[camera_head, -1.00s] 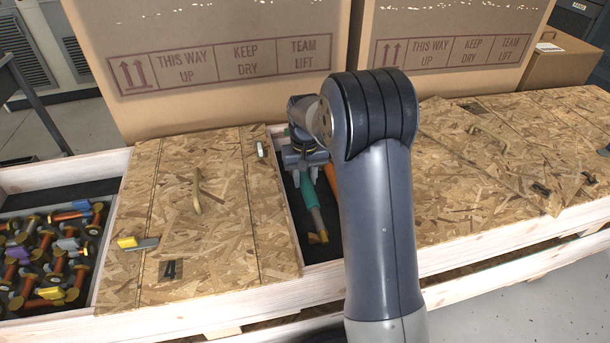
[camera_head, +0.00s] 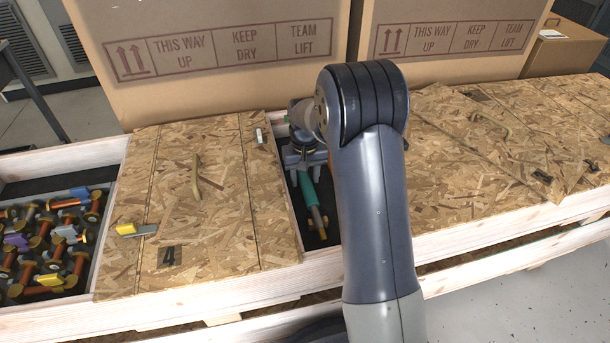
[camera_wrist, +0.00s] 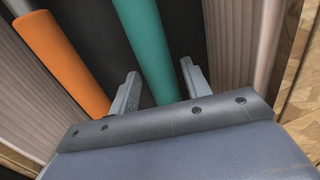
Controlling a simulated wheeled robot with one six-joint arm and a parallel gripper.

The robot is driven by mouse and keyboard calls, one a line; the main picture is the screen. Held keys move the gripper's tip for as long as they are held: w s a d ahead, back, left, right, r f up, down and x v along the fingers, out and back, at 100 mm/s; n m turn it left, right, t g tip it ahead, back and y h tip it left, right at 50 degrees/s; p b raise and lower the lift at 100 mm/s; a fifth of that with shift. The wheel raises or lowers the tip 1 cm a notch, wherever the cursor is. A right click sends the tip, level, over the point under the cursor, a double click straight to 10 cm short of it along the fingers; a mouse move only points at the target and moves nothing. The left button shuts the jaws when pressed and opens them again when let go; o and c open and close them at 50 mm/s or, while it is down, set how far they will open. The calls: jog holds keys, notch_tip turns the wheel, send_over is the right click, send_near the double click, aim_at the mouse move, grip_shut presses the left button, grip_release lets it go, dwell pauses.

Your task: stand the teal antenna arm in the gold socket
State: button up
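The teal antenna arm (camera_head: 307,190) lies in a narrow dark open bay of the crate, partly hidden by my arm. It has a grey lower part and a gold end toward the front. In the wrist view the teal arm (camera_wrist: 150,45) runs between the two fingers of my gripper (camera_wrist: 158,88). The fingers are apart, with a gap on each side of the teal. In the head view my gripper (camera_head: 305,162) is low over the bay at the teal arm's far part. I cannot make out the gold socket.
Wooden lids (camera_head: 205,225) flank the bay. Cardboard boxes (camera_head: 220,85) stand behind. An open compartment at left holds several coloured parts (camera_head: 45,245).

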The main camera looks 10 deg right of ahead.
aim_at(307, 177)
jog(key=shift+o, duration=0.4)
jog(key=shift+f+b, duration=0.1)
jog(key=shift+b, duration=0.3)
notch_tip(307, 177, up, 11)
jog(key=p, duration=0.4)
jog(key=shift+d, duration=0.2)
jog(key=shift+s, duration=0.1)
jog(key=f+b, duration=0.3)
jog(key=f, duration=0.8)
jog(key=shift+a+b, duration=0.2)
jog(key=shift+b, duration=0.15)
jog(key=shift+r, duration=0.15)
jog(key=shift+r+p, duration=0.15)
jog(key=shift+p, duration=0.15)
